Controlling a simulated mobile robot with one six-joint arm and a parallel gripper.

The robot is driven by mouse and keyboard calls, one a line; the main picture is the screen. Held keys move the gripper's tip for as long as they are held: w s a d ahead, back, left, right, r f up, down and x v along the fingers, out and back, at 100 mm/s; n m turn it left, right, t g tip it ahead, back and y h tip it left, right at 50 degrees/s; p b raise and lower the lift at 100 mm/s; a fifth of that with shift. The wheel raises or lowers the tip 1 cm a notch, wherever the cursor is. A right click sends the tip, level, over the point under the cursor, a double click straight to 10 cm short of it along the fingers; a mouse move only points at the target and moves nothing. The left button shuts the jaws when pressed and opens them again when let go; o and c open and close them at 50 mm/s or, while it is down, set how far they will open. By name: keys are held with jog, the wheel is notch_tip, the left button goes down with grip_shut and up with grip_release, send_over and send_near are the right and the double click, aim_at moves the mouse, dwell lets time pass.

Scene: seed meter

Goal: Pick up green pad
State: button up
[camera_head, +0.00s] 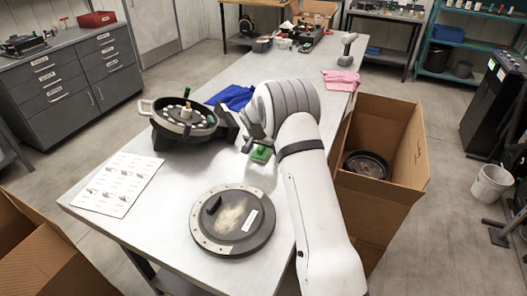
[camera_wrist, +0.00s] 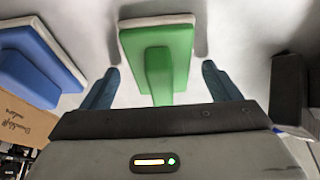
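The green pad (camera_head: 261,154) lies on the grey worktable (camera_head: 150,222), just below my gripper (camera_head: 252,141) in the head view. In the wrist view the green pad (camera_wrist: 172,38) has a pale base edge and a raised green grip pointing toward my gripper (camera_wrist: 159,70). The two fingers are spread, one on each side of the grip, with gaps between. Nothing is held. Whether the fingertips reach down to the grip's height is hard to tell.
A blue pad (camera_wrist: 38,62) lies left in the wrist view.

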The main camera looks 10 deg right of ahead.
jog(key=c, duration=1.1)
jog(key=shift+o, duration=0.2)
jog(key=shift+r, duration=0.1)
notch_tip(320, 180, up, 10)
jog(key=shift+b, duration=1)
